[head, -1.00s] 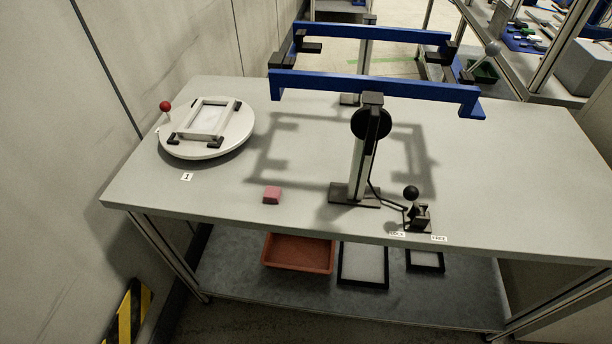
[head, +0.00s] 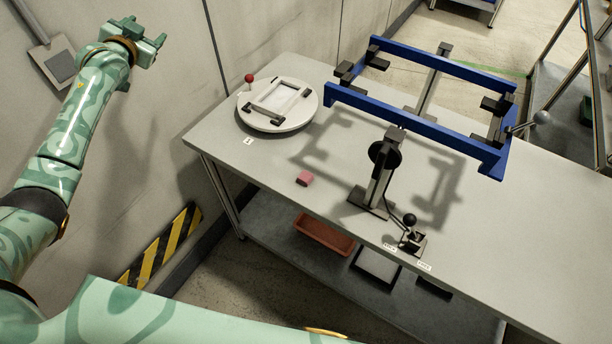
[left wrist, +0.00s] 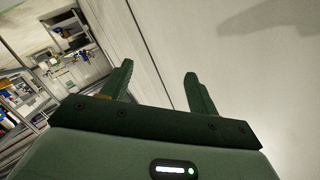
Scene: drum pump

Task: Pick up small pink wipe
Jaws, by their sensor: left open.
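The small pink wipe (head: 304,179) lies on the grey table top (head: 270,168), near its front edge and left of the black-based post. My left gripper (head: 150,42) is raised at the upper left of the head view, in front of the wall and well away from the wipe. In the left wrist view the left gripper (left wrist: 158,85) has its two fingers apart with nothing between them. The wipe does not show in the left wrist view. My right gripper is not in view.
A round white turntable (head: 278,106) with a frame and red knob stands behind the wipe. A blue frame fixture (head: 415,124) on a post rises to its right. A black-knobbed lever (head: 410,232) sits near the front edge. A red bin (head: 324,236) is on the lower shelf.

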